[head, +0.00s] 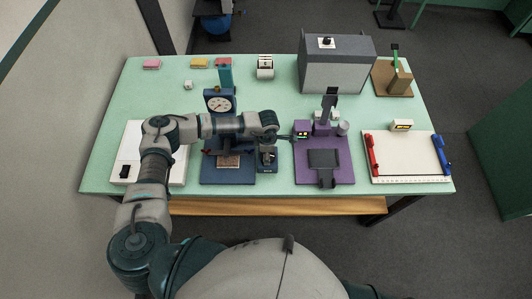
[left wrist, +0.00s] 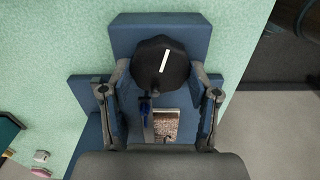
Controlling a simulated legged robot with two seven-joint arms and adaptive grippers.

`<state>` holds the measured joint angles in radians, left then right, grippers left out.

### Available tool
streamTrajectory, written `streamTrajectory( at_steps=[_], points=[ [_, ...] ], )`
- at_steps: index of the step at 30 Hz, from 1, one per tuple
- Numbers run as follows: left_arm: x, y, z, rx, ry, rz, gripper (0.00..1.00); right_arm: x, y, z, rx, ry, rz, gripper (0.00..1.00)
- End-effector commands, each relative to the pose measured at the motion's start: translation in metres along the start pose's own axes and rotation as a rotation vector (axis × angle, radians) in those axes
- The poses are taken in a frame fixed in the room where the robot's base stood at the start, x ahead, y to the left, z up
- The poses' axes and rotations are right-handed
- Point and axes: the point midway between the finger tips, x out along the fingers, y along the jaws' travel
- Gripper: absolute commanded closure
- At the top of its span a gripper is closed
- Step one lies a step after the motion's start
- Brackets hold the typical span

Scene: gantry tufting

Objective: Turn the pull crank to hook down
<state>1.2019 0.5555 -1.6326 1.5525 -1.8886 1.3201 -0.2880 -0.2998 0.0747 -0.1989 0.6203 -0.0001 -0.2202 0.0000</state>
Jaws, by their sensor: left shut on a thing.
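The pull crank shows in the left wrist view as a round black knob (left wrist: 152,68) with a white line on its face. The line runs nearly along the picture's height, its top leaning right. The knob sits at the right-hand block of the blue station (head: 211,178). My left gripper (head: 268,148) is shut on the knob, with one finger on each side in the left wrist view (left wrist: 160,70). A speckled tan swatch (left wrist: 166,125) lies beside the knob on the station. I cannot make out the hook. My right gripper is not in view.
A dial gauge (head: 220,104) stands at the back of the blue station. A purple station (head: 340,170) is close on the right. A white board with red and blue handles (head: 408,165) is farther right. A grey box (head: 336,75) stands behind.

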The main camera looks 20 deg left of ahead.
Motion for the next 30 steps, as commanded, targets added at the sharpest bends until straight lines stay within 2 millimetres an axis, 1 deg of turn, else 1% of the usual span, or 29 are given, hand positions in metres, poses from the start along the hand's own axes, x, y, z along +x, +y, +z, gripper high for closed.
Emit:
streamTrajectory(
  at_steps=[1, 12, 13, 14, 15, 16, 25, 28, 30],
  points=[
    [-0.002, 0.001, 0.004, 0.003, -0.01, 0.004, 0.74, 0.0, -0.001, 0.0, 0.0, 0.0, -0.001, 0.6],
    [-0.003, 0.001, 0.006, 0.004, -0.013, 0.006, 0.74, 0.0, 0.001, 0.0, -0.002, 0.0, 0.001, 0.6],
    [-0.003, 0.001, 0.006, 0.004, -0.013, 0.006, 0.34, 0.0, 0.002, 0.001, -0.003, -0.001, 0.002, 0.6],
    [-0.003, 0.001, 0.006, 0.004, -0.012, 0.006, 0.27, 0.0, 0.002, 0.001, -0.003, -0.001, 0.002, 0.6],
    [-0.003, 0.001, 0.006, 0.003, -0.011, 0.005, 0.17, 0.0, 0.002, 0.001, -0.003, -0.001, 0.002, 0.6],
    [-0.002, 0.0, 0.005, 0.003, -0.01, 0.005, 0.14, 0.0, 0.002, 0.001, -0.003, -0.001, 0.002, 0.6],
    [-0.002, 0.0, 0.001, 0.002, -0.008, 0.003, 0.14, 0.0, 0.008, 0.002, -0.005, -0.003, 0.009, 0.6],
    [-0.008, 0.0, 0.001, 0.001, -0.007, 0.004, 0.14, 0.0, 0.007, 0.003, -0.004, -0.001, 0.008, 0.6],
    [-0.018, 0.001, 0.001, 0.001, -0.007, 0.004, 0.14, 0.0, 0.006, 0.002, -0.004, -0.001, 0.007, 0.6]
  ],
)
